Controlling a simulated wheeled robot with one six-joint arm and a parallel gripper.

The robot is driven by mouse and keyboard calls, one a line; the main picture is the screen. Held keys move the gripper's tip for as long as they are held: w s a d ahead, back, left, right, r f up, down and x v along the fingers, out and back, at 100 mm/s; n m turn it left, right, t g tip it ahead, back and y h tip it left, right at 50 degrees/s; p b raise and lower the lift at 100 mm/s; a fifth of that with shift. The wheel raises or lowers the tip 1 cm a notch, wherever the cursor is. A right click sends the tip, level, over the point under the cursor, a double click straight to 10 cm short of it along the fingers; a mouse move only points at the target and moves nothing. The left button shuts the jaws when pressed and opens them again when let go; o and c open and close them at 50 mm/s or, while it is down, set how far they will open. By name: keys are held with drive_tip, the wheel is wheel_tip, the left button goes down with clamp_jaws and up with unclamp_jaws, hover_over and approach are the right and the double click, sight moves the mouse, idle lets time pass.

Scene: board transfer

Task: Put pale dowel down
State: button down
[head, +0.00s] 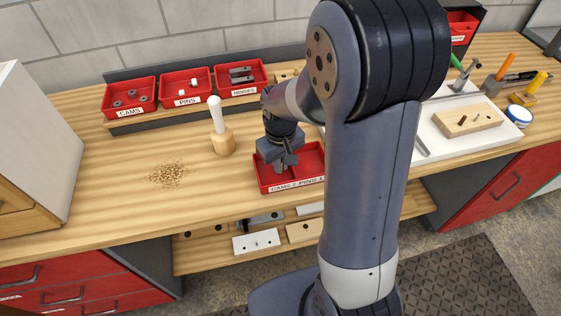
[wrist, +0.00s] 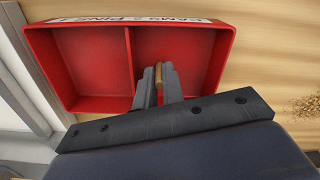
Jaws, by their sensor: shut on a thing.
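My gripper (head: 284,162) is over the red tray (head: 263,183) on the workbench. The tray carries a label that seems to read CAMS 2 PINS 1. In the wrist view my gripper (wrist: 159,84) is shut on the pale dowel (wrist: 158,73), a small tan piece between the fingertips. The dowel's lower part is hidden. The fingertips show against the tray (wrist: 78,103) compartment that is on the right in the wrist view, close to the divider. That compartment looks empty. I cannot tell whether the dowel touches the tray. The dowel is not clear in the head view.
Red bins labelled CAMS (head: 128,100), PINS (head: 186,88) and HINGES (head: 240,77) stand behind. A mallet (head: 222,140) stands left of the tray, near wood shavings (head: 167,175). A wooden block (head: 468,119) lies on a white board at the right. The bench's front left is clear.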

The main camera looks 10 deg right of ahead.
drive_tip(key=c, duration=1.8)
unclamp_jaws()
wheel_tip(320, 180, up, 12)
drive_tip(key=shift+r, duration=0.15)
wheel_tip(320, 180, down, 13)
drive_tip(key=shift+r, duration=0.1)
wheel_tip(320, 180, up, 3)
drive_tip(key=shift+f, duration=0.15)
drive_tip(key=shift+r, duration=0.6)
